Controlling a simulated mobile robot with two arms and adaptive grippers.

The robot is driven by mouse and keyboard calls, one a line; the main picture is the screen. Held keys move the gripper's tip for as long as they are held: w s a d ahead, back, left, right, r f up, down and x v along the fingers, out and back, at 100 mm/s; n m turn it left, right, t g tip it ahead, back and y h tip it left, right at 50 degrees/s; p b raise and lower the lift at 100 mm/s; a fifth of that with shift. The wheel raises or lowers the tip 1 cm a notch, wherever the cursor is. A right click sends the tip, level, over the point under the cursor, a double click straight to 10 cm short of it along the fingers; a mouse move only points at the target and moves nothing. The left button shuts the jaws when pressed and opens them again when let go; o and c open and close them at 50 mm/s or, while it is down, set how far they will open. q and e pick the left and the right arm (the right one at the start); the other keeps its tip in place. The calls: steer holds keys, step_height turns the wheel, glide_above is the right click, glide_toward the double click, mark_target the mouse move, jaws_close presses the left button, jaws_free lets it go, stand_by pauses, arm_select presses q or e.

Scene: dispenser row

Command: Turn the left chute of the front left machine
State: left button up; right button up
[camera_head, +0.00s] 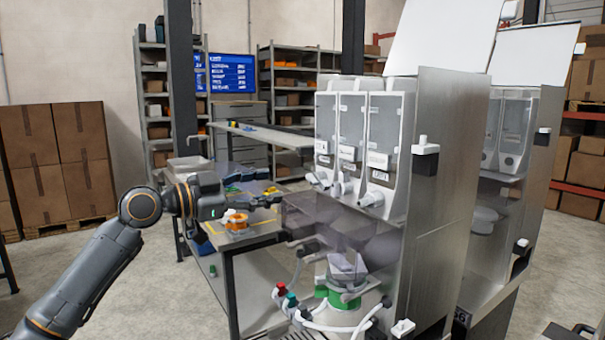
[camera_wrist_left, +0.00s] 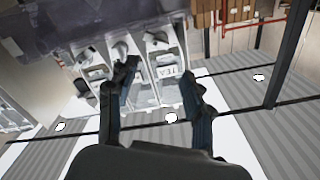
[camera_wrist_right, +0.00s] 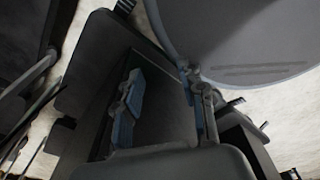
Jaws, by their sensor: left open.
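The front left machine (camera_head: 437,200) is a tall metal dispenser with three clear canisters, each ending in a grey-white chute. Its left chute (camera_head: 316,180) is at the lower left of the canister row and points down and left. My left gripper (camera_head: 280,201) is open and empty, to the left of that chute and slightly lower, apart from it. In the left wrist view its two fingers (camera_wrist_left: 160,98) are spread, with the canisters and chutes beyond them. My right gripper (camera_wrist_right: 164,105) shows in the right wrist view, its fingers apart with nothing visible between them.
A second machine (camera_head: 502,190) stands behind to the right. Below the chutes are a transparent box (camera_head: 330,222) and a funnel on a green ring (camera_head: 343,299). A table (camera_head: 250,240) with an orange object (camera_head: 236,220) lies beneath my left gripper. Cardboard boxes (camera_head: 60,155) stand far left.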

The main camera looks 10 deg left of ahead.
mark_target(309, 179)
arm_select(q)
steer(key=p+x, duration=0.2)
steer(key=x, duration=0.6)
steer(key=shift+w+d+p, duration=0.1)
steer(key=shift+p, duration=0.3)
steer(key=shift+w+d, duration=0.4)
steer(key=shift+w, duration=0.05)
steer(key=shift+f, duration=0.1)
jaws_close()
